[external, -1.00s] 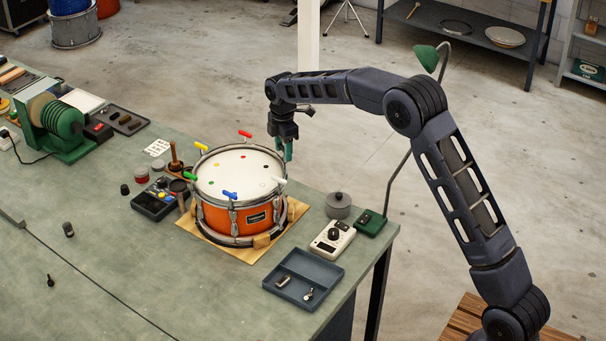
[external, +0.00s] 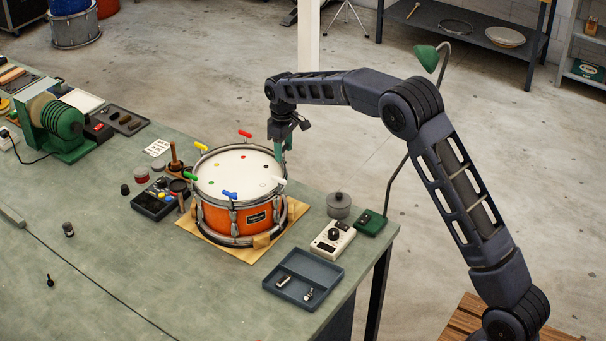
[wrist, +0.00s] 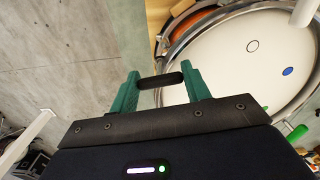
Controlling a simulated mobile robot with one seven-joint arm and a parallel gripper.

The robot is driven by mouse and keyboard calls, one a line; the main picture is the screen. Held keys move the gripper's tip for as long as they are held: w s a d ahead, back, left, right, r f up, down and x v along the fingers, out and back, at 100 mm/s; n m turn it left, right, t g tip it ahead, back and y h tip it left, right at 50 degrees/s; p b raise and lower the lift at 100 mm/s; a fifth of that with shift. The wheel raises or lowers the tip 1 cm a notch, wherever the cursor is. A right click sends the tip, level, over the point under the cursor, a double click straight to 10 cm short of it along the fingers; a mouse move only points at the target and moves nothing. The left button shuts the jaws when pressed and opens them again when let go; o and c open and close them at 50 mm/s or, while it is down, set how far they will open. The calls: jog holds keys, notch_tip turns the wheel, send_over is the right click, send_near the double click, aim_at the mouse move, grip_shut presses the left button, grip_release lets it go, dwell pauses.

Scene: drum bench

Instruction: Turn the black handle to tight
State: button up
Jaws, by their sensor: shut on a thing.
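The drum has an orange shell (external: 228,223) and a white head (external: 225,172); it stands upright on the bench. Red (external: 245,134), yellow (external: 202,146), green (external: 188,176), blue (external: 230,195) and white (external: 279,181) handles stick out around its rim. My gripper (external: 282,157) is low at the drum's far right rim. In the wrist view, its green fingers are shut on the black handle (wrist: 161,80), one finger at each end, beside the drum rim (wrist: 163,47). In the external view my gripper hides the black handle.
The drum sits on a tan board (external: 236,254). Near its right side are a cream box with a dial (external: 333,240), a grey lidded pot (external: 339,205), a green box (external: 370,223) and a blue-grey tray (external: 323,273). A dark case (external: 157,203) is at its left.

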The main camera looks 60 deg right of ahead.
jog(key=m, duration=0.4)
jog(key=shift+r+m, duration=0.1)
jog(key=shift+m, duration=0.2)
jog(key=m, duration=0.4)
jog(key=shift+w+m, duration=0.1)
jog(key=shift+m, duration=0.2)
jog(key=m, duration=0.4)
jog(key=shift+m, duration=0.3)
jog(key=m, duration=1.3)
jog(key=shift+m, duration=0.3)
jog(key=m, duration=0.8)
jog(key=shift+m, duration=0.6)
